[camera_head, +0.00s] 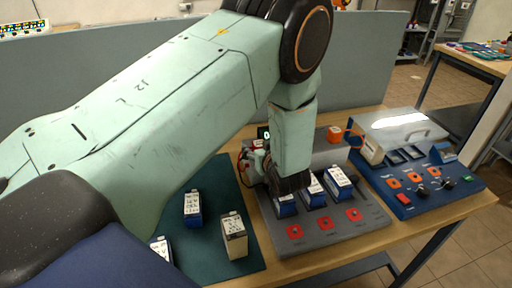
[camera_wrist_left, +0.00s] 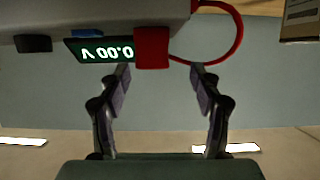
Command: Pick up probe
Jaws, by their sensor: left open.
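A red block (camera_wrist_left: 152,48) with a red looped cable, which looks like the probe, shows in the left wrist view beside a lit meter display (camera_wrist_left: 105,51). The display reads 00.0 V upside down. My left gripper (camera_wrist_left: 160,76) is open, its two fingers spread with nothing between them. The red block lies just beyond the fingertips, roughly centred; I cannot tell the exact depth. In the head view the small lit display (camera_head: 264,133) shows just left of my left forearm. My arm hides most of the meter, and the fingertips are not clear there. My right gripper is not seen.
Blue-and-white batteries (camera_head: 340,182) stand in a grey rack (camera_head: 368,222) with red squares. More batteries (camera_head: 193,208) stand on a green mat (camera_head: 252,252). A blue control box (camera_head: 437,200) is at right. A grey partition (camera_head: 365,60) stands behind the table.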

